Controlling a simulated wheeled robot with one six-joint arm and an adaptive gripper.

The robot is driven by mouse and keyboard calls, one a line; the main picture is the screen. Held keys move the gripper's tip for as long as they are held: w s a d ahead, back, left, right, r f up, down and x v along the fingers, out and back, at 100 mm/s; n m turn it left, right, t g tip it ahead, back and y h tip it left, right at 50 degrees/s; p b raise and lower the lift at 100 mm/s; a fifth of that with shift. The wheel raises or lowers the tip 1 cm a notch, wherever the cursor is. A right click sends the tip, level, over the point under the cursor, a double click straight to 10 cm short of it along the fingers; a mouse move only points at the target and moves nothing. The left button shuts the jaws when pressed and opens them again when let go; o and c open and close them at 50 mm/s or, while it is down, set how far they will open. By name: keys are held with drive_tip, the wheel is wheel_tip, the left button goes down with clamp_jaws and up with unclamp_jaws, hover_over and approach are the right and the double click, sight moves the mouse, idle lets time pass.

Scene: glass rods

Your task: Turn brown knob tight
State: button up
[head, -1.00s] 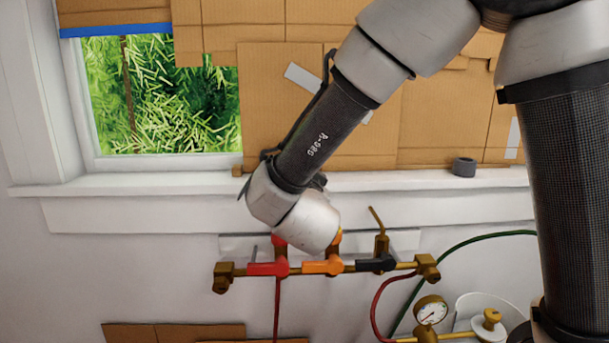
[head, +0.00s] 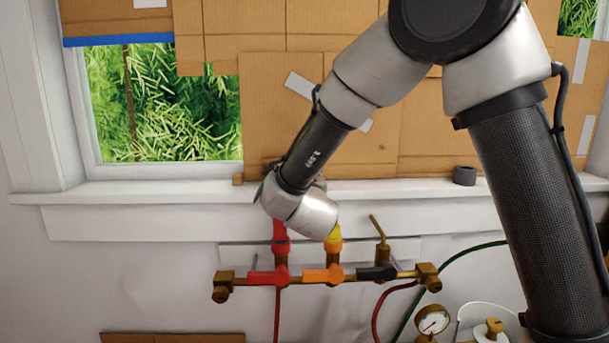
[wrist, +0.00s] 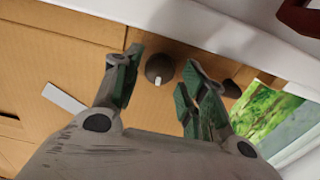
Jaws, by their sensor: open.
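A dark brown round knob (wrist: 159,69) with a small pale mark shows in the wrist view, in front of the cardboard near the white sill. My gripper (wrist: 163,58) is open, with one finger on each side of the knob in the picture. The fingers look apart from it; I cannot tell how much depth is left between them. In the head view my own wrist hides the fingers and this knob.
Below the sill (head: 400,190) runs a brass manifold with red (head: 268,277), orange (head: 322,275) and black (head: 376,272) handles. A dark ring (head: 465,176) stands on the sill. A gauge (head: 432,320) and brass knob (head: 493,328) are at lower right.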

drive_tip(key=shift+w, duration=1.25)
drive_tip(key=c, duration=0.7)
drive_tip(key=shift+m, duration=0.8)
drive_tip(key=shift+c, duration=0.2)
drive_tip(key=o, duration=0.7)
drive_tip(key=shift+o, duration=0.2)
